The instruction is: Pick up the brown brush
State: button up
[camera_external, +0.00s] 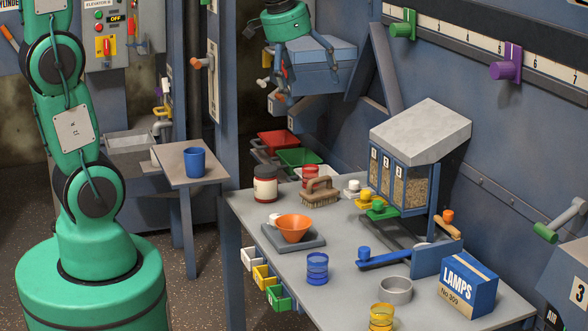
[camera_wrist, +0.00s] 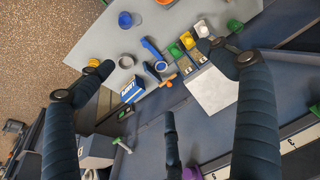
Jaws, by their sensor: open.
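The brown brush (camera_external: 320,192) lies on the grey workbench (camera_external: 345,226) in the external view, bristles down and handle up. It sits right of a red-labelled jar and behind the orange bowl. My gripper (camera_external: 290,78) hangs high above and behind the bench, well apart from the brush. In the wrist view my gripper (camera_wrist: 170,82) has its dark fingers spread wide with nothing between them. I cannot make out the brush in the wrist view.
The grain dispenser (camera_external: 420,130) stands tall to the right. A LAMPS box (camera_external: 468,285) is at the front right.

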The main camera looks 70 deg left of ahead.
jog(key=w+a+f+g+p, duration=0.1)
jog(key=w+a+f+p, duration=0.2)
jog(key=w+a, duration=0.65)
jog(key=n+g+p, duration=0.2)
jog(key=g+p, duration=0.1)
jog(key=p, duration=0.5)
send_over(322, 192)
notch_tip(322, 192, down, 28)
jog(key=r, duration=0.1)
jog(key=shift+f+h, duration=0.25)
jog(key=shift+h, duration=0.05)
jog(key=shift+d, duration=0.1)
jog(key=shift+f, duration=4.3)
jog(key=shift+f, duration=2.6)
